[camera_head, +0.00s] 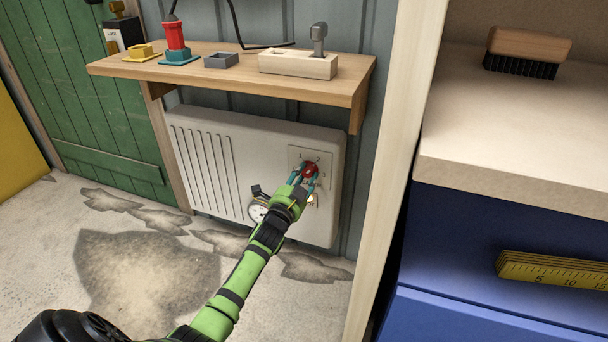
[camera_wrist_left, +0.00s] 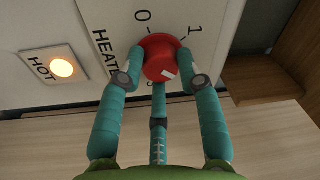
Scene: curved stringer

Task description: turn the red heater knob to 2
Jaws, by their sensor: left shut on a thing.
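The red heater knob (camera_head: 309,169) is on a pale plate at the right part of the white heater (camera_head: 227,165). In the left wrist view the knob (camera_wrist_left: 157,56) is large, with a white mark on its lower right. Printed 0 and 1 show on the panel above it, left and right; I see no 2. My left gripper (camera_head: 305,176) is shut on the knob, and its teal fingers (camera_wrist_left: 162,79) sit on both sides of it. The fingers hide part of the panel and lettering. My right gripper is not in view.
A lit lamp marked HOT (camera_wrist_left: 62,68) is beside the knob, and a round gauge (camera_head: 257,213) is low on the heater. A wooden shelf (camera_head: 215,88) with several objects juts out above. A wooden post (camera_head: 394,150) and a blue cabinet (camera_head: 470,245) stand to the right.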

